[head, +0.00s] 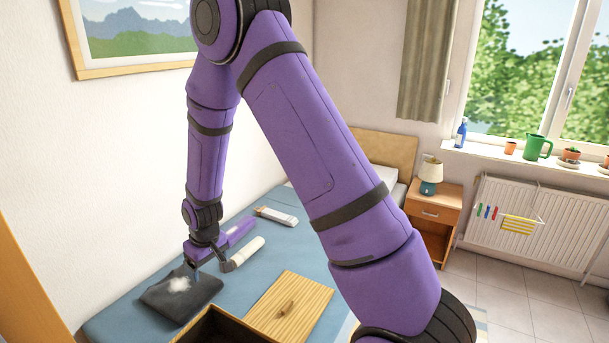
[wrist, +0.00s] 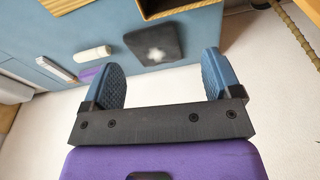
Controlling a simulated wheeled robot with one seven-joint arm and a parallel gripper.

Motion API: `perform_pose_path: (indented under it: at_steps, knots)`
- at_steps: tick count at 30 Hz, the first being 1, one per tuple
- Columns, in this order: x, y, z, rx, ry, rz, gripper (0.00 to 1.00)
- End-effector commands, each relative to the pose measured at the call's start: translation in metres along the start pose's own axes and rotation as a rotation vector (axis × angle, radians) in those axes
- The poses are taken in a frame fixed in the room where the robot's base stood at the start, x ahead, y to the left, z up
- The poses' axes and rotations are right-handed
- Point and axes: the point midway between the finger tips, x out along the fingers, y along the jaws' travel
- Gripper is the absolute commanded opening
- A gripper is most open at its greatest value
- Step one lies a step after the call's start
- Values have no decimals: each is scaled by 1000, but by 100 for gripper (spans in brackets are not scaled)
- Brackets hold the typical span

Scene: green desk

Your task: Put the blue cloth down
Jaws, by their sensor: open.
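My gripper (wrist: 163,70) is open in the wrist view, its two blue pads wide apart with nothing between them. In the head view my gripper (head: 205,264) is over the dark grey square cushion (head: 184,301), which lies flat with a white fluffy patch (head: 179,285) on it. The cushion (wrist: 143,34) also shows beyond the pads in the wrist view. I cannot make out a separate loose blue cloth; the blue I see is the bed cover (head: 128,324) and my pads. Whether a pad touches the cushion is unclear.
A white roll (head: 247,251) and a white ribbed item (head: 276,216) lie on the bed. An open wooden box (head: 222,326) and a wooden lid (head: 290,308) are at the front. The wall is close on the left. A nightstand (head: 433,215) stands beyond the bed.

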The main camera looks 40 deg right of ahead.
Motion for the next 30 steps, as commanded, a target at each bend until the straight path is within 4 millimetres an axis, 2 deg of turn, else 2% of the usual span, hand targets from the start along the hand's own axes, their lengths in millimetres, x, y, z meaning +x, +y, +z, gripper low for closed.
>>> perform_pose_path:
  at_steps: [1, 3, 8, 15, 24, 30]
  knots:
    - [-25, 2, -1, 7, 18, 2, 84]
    - [-55, 4, 0, 17, 34, 4, 84]
    - [-119, 9, 11, 39, 68, 10, 84]
    - [-206, 12, 42, 73, 120, 18, 84]
    - [-295, 11, 102, 117, 184, 31, 84]
    - [-340, 8, 152, 146, 228, 41, 84]
